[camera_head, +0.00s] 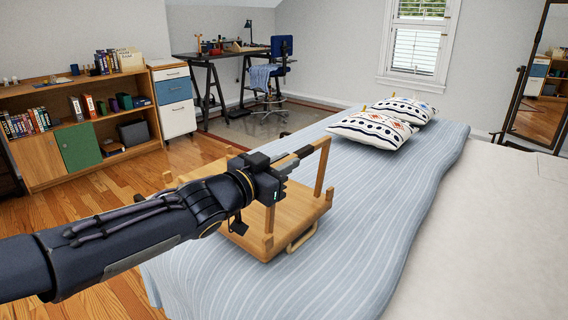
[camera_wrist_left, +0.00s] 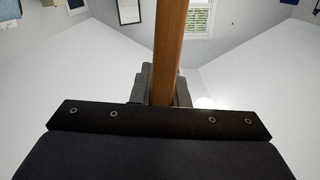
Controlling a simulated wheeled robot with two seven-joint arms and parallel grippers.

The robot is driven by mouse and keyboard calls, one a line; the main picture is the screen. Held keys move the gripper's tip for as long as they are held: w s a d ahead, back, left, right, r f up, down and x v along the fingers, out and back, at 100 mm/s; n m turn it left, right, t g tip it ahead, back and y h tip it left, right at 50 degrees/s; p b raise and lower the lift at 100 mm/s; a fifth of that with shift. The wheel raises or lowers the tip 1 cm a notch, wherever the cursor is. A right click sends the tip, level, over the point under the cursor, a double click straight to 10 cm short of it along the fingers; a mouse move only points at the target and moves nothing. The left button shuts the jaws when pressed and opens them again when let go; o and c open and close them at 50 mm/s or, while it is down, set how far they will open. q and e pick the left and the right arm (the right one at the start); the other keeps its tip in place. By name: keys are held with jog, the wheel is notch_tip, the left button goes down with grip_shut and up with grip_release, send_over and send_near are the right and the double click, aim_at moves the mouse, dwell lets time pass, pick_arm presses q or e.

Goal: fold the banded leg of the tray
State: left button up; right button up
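The wooden tray (camera_head: 306,217) lies upside down on the bed, its legs pointing up. A raised leg frame has a post (camera_head: 321,167) at its right end and another post (camera_head: 269,218) nearer me. My left gripper (camera_head: 304,153) is at the top bar of this frame and hides much of it. In the left wrist view the wooden bar (camera_wrist_left: 168,50) runs between the finger pads (camera_wrist_left: 164,92) with no visible gap, so the gripper looks shut on it. I cannot make out a band on the leg. My right gripper is not in view.
The tray rests on a striped blue blanket (camera_head: 385,215) near the bed's left edge. A looped handle (camera_head: 301,240) sits at its near side. Patterned pillows (camera_head: 370,130) lie farther back. The blanket to the right of the tray is clear. A bookshelf (camera_head: 85,115) and desk stand away from the bed.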

pick_arm(q)
grip_shut()
jog(key=w+a+f+n+p, duration=0.2)
jog(key=w+a+n+p, duration=0.4)
jog(key=p, duration=0.8)
jog(key=shift+a+n, duration=0.5)
jog(key=shift+a, duration=0.75)
jog(key=shift+w, duration=0.1)
